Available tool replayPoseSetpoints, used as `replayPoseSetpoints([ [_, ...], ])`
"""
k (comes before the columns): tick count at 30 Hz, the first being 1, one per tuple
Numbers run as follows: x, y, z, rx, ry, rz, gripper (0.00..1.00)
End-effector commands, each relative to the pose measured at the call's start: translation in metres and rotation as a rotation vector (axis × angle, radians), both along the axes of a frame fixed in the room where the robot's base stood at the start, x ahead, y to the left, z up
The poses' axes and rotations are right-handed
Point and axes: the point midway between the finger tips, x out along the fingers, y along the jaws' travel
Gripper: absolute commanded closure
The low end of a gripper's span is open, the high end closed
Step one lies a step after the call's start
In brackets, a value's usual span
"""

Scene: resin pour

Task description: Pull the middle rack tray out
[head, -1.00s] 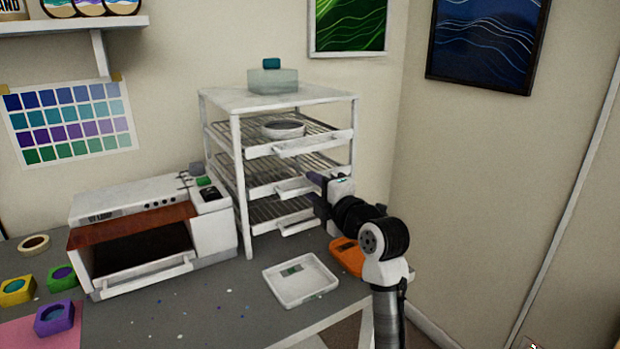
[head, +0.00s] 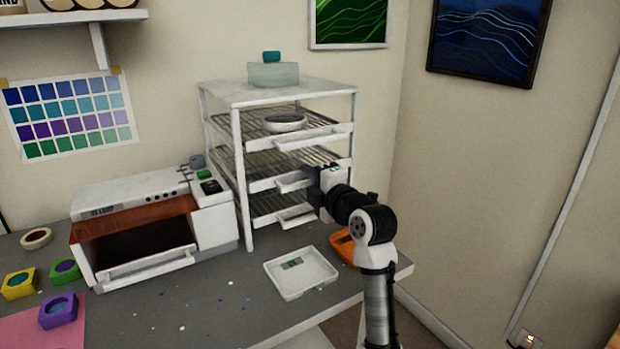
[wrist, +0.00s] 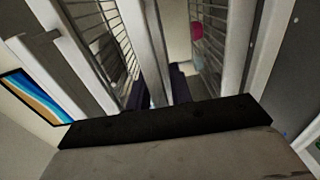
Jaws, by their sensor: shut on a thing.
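The middle rack tray (head: 262,184) is a white-fronted wire tray in the white rack (head: 239,160). It sits level with the trays above and below and looks pushed in. Its white handle (head: 291,182) sticks out at the front. My gripper (head: 312,176) is at the right end of this handle and shut on it; the jaws hide the contact. In the wrist view, the dark fingers (wrist: 160,92) sit on both sides of a white bar, with wire shelving beyond.
A round dish (head: 285,122) sits on the top tray (head: 330,134). A clear container with a teal lid (head: 272,74) stands on the rack. A small oven (head: 150,262) stands left.

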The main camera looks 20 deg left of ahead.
Motion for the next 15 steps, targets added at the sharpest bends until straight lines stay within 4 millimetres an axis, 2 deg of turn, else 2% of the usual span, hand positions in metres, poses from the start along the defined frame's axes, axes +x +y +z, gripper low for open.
replayPoseSetpoints([
  [7,-0.011,-0.015,-0.002,0.003,-0.005,-0.002,1.00],
  [15,-0.049,-0.065,-0.004,0.003,-0.010,-0.005,1.00],
])
